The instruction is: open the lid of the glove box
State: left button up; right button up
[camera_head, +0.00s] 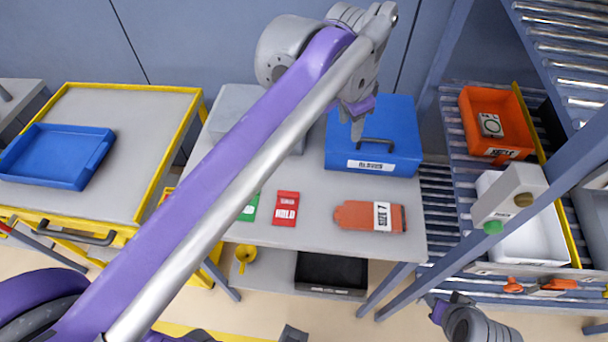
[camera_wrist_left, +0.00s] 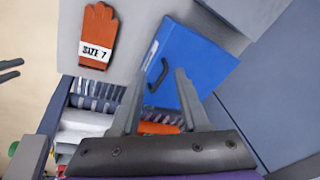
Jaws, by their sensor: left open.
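The glove box is a blue box (camera_head: 345,150) with a white "GLOVES" label (camera_head: 371,165), at the back right of the grey table. Its lid looks shut. A dark handle (camera_head: 376,145) shows on it. My left gripper (camera_head: 357,127) is over the box's left part, just left of the handle in the head view. In the left wrist view the blue box (camera_wrist_left: 200,65) lies beyond my open left fingers (camera_wrist_left: 161,72). The handle (camera_wrist_left: 154,82) shows between them; I cannot tell if they touch it. My right gripper (camera_head: 441,308) is partly in view at the lower right, away from the box.
An orange glove packet (camera_head: 355,216), a red card (camera_head: 286,208) and a green card (camera_head: 250,208) lie on the grey table (camera_head: 315,226). A grey box (camera_head: 232,103) stands left of the glove box. A roller rack with an orange bin (camera_head: 478,140) is at right.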

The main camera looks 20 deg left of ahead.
aim_at(375, 139)
pick_arm(q)
jog(key=s+a+f+n+t+p, duration=0.1)
jog(key=s+a+f+n+p, duration=0.1)
jog(key=s+f+n, duration=0.1)
jog(key=s+a+f+n+t+p, duration=0.1)
jog(key=s+a+f+n+p, duration=0.1)
jog(key=s+f, duration=0.3)
jog(key=s+n+p, duration=0.1)
jog(key=s, duration=0.2)
jog(key=shift+s+a+f+n, duration=0.2)
jog(key=shift+a+f+n, duration=0.1)
jog(key=shift+a+f, duration=0.1)
pick_arm(e)
jog(key=w+r, duration=0.3)
jog(key=r, duration=0.5)
jog(key=shift+w+d+t, duration=0.25)
jog(key=shift+t, duration=0.05)
